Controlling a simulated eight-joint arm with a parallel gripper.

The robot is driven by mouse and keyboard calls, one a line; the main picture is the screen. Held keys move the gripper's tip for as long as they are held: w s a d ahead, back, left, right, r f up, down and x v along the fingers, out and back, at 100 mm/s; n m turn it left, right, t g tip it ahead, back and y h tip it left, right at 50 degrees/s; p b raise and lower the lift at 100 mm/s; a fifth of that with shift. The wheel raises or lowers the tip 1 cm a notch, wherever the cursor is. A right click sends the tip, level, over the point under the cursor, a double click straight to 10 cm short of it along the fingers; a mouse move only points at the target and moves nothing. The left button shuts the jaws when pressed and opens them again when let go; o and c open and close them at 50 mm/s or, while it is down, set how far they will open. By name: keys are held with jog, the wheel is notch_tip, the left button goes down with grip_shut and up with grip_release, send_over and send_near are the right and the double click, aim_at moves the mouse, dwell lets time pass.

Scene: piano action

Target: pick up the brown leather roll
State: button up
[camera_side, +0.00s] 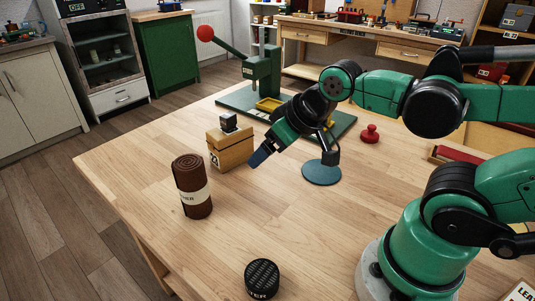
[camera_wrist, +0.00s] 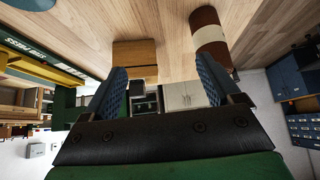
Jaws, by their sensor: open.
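The brown leather roll (camera_side: 191,185) stands upright on the wooden table in the side view, with a pale paper band around it. It also shows in the wrist view (camera_wrist: 208,30), at the upper right, beyond the jaws. My gripper (camera_side: 258,158) is above the table, to the right of the roll and apart from it. In the wrist view its two blue fingers (camera_wrist: 165,85) are spread apart with nothing held between them. The roll lies outside the gap between the fingers.
A wooden box (camera_side: 230,148) with a small dark block (camera_side: 229,122) on top stands behind the roll. A green press (camera_side: 262,75), a blue-grey disc (camera_side: 321,172), a red knob-like piece (camera_side: 369,134) and a black round tin (camera_side: 262,279) are also on the table. The table front-left is clear.

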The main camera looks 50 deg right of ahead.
jog(key=shift+o, duration=0.2)
jog(key=shift+o, duration=1)
jog(key=n+g+y, duration=0.2)
jog(key=n+y, duration=1)
jog(key=n, duration=0.1)
send_near(189, 175)
jog(key=w+a+f, duration=0.2)
jog(key=w+f, duration=0.2)
jog(key=shift+t, duration=0.3)
jog(key=shift+x, duration=2.9)
